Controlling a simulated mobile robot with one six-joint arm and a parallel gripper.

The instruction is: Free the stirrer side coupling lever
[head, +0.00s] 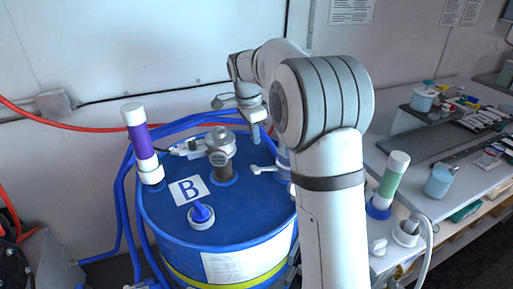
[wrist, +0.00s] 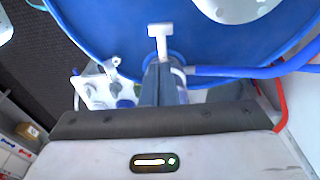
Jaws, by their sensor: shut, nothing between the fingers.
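A blue drum (head: 245,205) marked B stands in the middle of the head view. On its lid a small white lever (head: 262,169) sticks out leftward from a coupling (head: 283,162) at the right rim, which my arm partly hides. In the wrist view a white T-shaped lever (wrist: 160,38), seemingly the same one, lies just beyond my fingertips. My gripper (wrist: 163,68) is shut and empty, its fingers together by the coupling. I cannot tell whether they touch the lever. In the head view my gripper (head: 255,132) hangs over the drum's far right side.
A purple-and-white cylinder (head: 141,143) stands at the left rim. Blue hoses (head: 122,200) run around the drum. A cluttered bench (head: 440,150) stands at right.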

